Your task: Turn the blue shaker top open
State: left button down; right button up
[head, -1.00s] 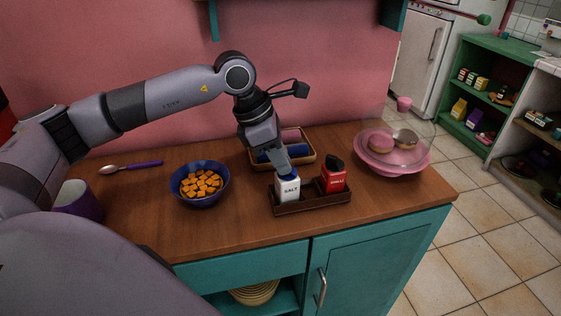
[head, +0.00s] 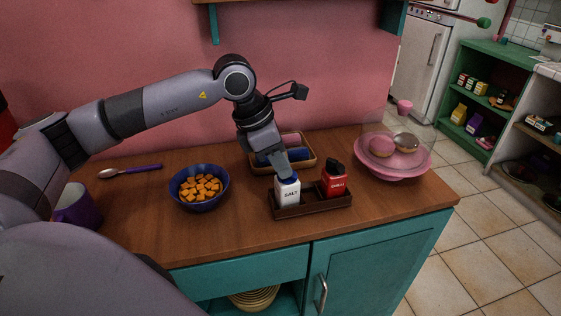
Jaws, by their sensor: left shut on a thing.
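A white salt shaker (head: 287,192) with a blue top (head: 288,177) stands upright in the left part of a dark wooden caddy (head: 318,206). My left gripper (head: 287,174) comes down from above and is shut on the blue top, hiding most of it. How far the top is turned cannot be told. A red shaker (head: 334,181) with a black top stands to its right in the same caddy. My right gripper is not in view.
A blue bowl of orange cubes (head: 200,188) stands left of the caddy. A wooden tray with blue rolls (head: 296,155) lies behind the gripper. A pink stand (head: 393,168) under a clear dome is at the right. A purple mug (head: 77,207) and a spoon (head: 130,170) are at the left.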

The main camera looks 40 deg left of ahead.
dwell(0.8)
pick_arm(q)
jog(key=c, duration=1.1)
grip_release()
jog(key=shift+c, duration=0.2)
jog(key=v, duration=0.7)
jog(key=shift+b, duration=0.3)
